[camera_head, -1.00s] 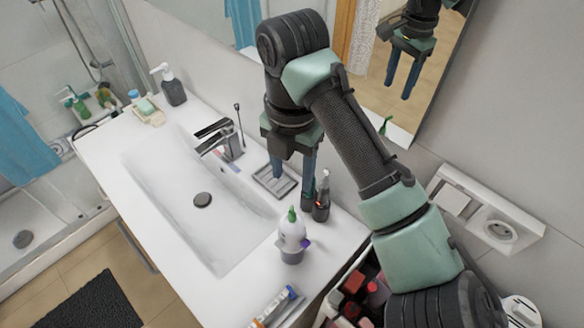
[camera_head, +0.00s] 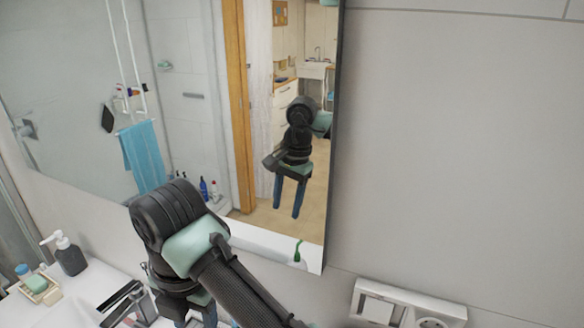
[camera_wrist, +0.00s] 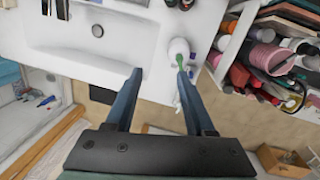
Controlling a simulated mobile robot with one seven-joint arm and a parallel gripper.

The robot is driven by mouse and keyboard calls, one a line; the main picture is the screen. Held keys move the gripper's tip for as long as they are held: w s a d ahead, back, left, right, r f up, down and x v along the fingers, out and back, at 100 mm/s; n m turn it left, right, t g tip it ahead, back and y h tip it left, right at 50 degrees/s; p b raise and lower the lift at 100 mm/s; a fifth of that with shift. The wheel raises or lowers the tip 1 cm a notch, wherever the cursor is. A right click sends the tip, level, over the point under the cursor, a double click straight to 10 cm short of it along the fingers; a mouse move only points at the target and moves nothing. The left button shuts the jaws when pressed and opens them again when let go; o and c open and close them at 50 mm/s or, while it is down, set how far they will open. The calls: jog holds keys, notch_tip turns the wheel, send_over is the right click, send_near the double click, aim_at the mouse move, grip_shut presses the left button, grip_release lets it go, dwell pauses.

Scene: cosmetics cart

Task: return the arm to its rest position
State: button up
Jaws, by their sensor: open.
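My gripper (camera_wrist: 157,78) is open and empty in the wrist view, its two blue fingers apart above the front edge of the white sink counter (camera_wrist: 95,62). In the head view my arm runs up from the bottom edge and bends down to the gripper (camera_head: 196,319), whose fingertips are cut off. The mirror (camera_head: 290,175) reflects my arm with both fingers apart.
A shelf of crowded cosmetics (camera_wrist: 270,55) stands right of the counter. The mirror and wall (camera_head: 450,150) rise behind my arm. A dark soap dispenser (camera_head: 70,258) and a tap (camera_head: 128,303) are at the left. A wall socket panel (camera_head: 408,304) is at lower right.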

jog(key=w+a+r+m+t+y+b, duration=0.1)
jog(key=w+a+r+m+t+y, duration=0.1)
jog(key=a+r+m+t+y, duration=0.3)
jog(key=w+a+r+m+t+y+b, duration=0.1)
jog(key=w+a+r+m+t, duration=0.15)
jog(key=r, duration=0.45)
notch_tip(320, 180, up, 10)
jog(key=w+d+m+t+y+b, duration=0.1)
jog(key=d+m+t+y+b, duration=0.1)
jog(key=m+t+y, duration=0.3)
jog(key=s+d+r+m+t+h, duration=0.4)
jog(key=d+r+m, duration=0.1)
jog(key=d+m, duration=0.2)
jog(key=s+d+r+m+t+h+b, duration=0.1)
jog(key=s+d+r+m+t+h, duration=0.3)
jog(key=d+m, duration=0.3)
jog(key=s+d+r+m+t+h+b, duration=0.1)
jog(key=s+d+r+m+t+h, duration=0.3)
jog(key=d+r+m+t, duration=0.1)
jog(key=d+r+m, duration=0.1)
jog(key=d+m, duration=0.1)
jog(key=d, duration=0.1)
jog(key=shift+t, duration=0.25)
